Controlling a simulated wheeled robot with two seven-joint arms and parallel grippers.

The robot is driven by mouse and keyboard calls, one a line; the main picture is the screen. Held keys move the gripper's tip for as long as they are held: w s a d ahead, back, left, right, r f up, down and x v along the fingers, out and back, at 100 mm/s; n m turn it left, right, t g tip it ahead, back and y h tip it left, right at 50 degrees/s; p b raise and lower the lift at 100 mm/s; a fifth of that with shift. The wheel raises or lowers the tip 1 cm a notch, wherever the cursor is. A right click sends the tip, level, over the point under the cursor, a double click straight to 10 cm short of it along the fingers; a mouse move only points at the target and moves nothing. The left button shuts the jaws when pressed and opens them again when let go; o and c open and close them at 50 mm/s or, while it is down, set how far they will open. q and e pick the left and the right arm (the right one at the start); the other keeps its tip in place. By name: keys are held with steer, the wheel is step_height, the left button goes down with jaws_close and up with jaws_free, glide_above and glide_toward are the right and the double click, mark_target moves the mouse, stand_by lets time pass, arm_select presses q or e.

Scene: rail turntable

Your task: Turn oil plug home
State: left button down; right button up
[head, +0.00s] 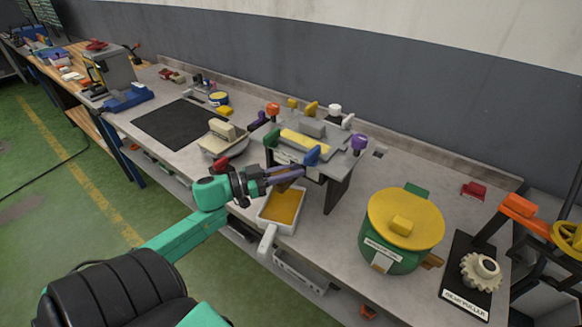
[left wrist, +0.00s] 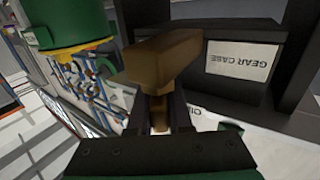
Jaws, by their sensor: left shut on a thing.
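The brown, T-shaped oil plug (left wrist: 165,62) is in the left wrist view, its broad bar beyond the fingertips. My left gripper (left wrist: 160,112) is shut on its narrower part. In the head view my left gripper (head: 293,172) is at the front of the grey gear case (head: 312,128), just above the drain pan. The plug shows there only as a small brown patch at the fingertips. The case's GEAR CASE label (left wrist: 241,60) is to the right of the plug in the wrist view. I cannot tell whether the plug touches the case; its seat is hidden. My right gripper is out of view.
A white drain pan (head: 264,228) with orange oil stands below the gripper. A green pot with a yellow lid (head: 405,212) and a gear puller (head: 470,285) stand to the right. A black mat (head: 172,122) lies at the left. Coloured knobs crowd the case top.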

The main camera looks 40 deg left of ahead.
arm_select(q)
steer(key=m+g+h+b, duration=0.2)
steer(key=m+g+b, duration=0.1)
steer(key=g+b, duration=0.1)
steer(key=s+d+m+g+h+b, duration=0.1)
steer(key=m+g+h+b, duration=0.2)
steer(key=m+g+b, duration=0.1)
steer(key=s+m+g+h+b, duration=0.1)
steer(key=m+g+h+b, duration=0.2)
steer(key=g+b, duration=0.2)
steer(key=shift+s+d+m+g+b, duration=0.2)
steer(key=shift+m+g+b, duration=0.1)
steer(key=shift+b, duration=0.2)
steer(key=shift+g, duration=0.3)
steer(key=c, duration=0.8)
jaws_free()
steer(key=shift+c, duration=0.2)
